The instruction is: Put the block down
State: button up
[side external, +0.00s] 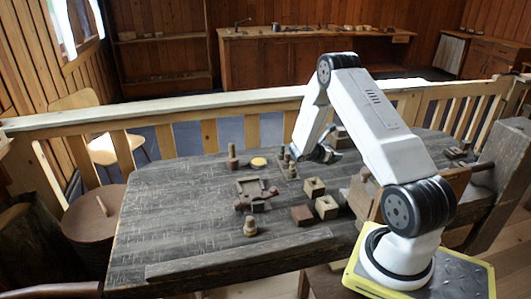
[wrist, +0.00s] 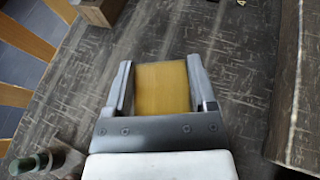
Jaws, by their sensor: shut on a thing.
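A yellow wooden block (wrist: 163,88) sits between the fingers of my gripper (wrist: 160,66) in the wrist view. The fingers are shut on its two sides. In the side external view my gripper (side external: 325,154) is low over the far part of the dark wooden table (side external: 180,212). The block cannot be made out there. I cannot tell whether its underside touches the table.
Small turned spools (side external: 286,157) stand left of my gripper. A brown block (side external: 342,140) is just behind it. The table's left part is clear.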

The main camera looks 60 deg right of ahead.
aim_at(327, 170)
jog(key=shift+w+d+f, duration=0.3)
jog(key=shift+d+f, duration=0.05)
jog(key=shift+f, duration=0.2)
jog(key=shift+w+d+f, duration=0.3)
jog(key=shift+d+f, duration=0.05)
jog(key=shift+f, duration=0.2)
jog(key=shift+w+d+f, duration=0.15)
jog(key=shift+f, duration=1.65)
jog(key=shift+f, duration=0.1)
jog(key=o, duration=1.1)
jog(key=shift+o, duration=0.2)
